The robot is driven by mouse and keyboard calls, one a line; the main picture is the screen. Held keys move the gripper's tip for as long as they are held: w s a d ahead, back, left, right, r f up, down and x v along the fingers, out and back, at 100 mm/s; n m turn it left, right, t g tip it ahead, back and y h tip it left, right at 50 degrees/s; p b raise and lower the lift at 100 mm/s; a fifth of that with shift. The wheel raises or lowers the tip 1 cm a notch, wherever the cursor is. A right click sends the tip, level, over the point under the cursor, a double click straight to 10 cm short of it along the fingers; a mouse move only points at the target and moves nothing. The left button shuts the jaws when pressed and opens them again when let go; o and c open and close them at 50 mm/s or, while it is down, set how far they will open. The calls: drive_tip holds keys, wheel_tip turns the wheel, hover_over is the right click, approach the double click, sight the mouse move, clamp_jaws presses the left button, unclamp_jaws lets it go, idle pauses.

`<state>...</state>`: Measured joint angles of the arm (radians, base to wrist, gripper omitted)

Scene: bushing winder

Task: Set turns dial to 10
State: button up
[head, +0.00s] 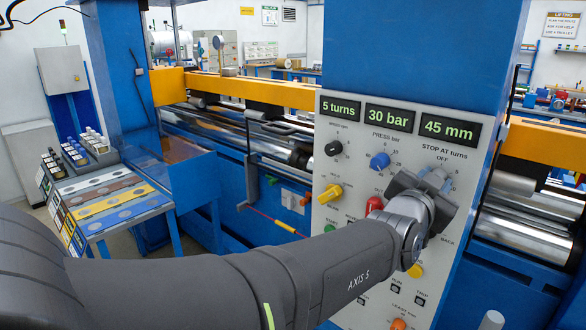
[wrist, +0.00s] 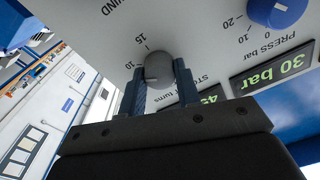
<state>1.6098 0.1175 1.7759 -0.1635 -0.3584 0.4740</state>
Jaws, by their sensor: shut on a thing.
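The turns dial, a grey round knob (wrist: 158,68) under the label "STOP AT turns", sits on the light grey control panel (head: 340,255). My gripper (head: 436,184) is at the panel and hides this dial in the head view. In the wrist view my gripper (wrist: 159,82) has one finger on each side of the knob and is shut on it. The marks 10 and 15 show beside the knob in the wrist view; OFF and 5 show above my gripper in the head view. I cannot tell which mark the pointer faces.
Displays above read "5 turns" (head: 341,108), "30 bar" (head: 388,118) and "45 mm" (head: 447,128). Close by are a blue press knob (head: 380,161), a black knob (head: 333,148), a yellow knob (head: 331,194) and a red button (head: 374,205). Steel rollers run behind the panel.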

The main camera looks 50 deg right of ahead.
drive_tip(key=shift+f, duration=0.1)
idle(0.3)
drive_tip(key=o, duration=1)
drive_tip(key=shift+a, duration=0.15)
drive_tip(key=a, duration=1.7)
drive_tip(key=shift+s+a+f, duration=0.1)
drive_tip(key=shift+s+f, duration=0.05)
drive_tip(key=shift+f, duration=0.05)
drive_tip(key=d, duration=1.7)
drive_tip(key=shift+r, duration=0.3)
drive_tip(key=shift+a, duration=0.15)
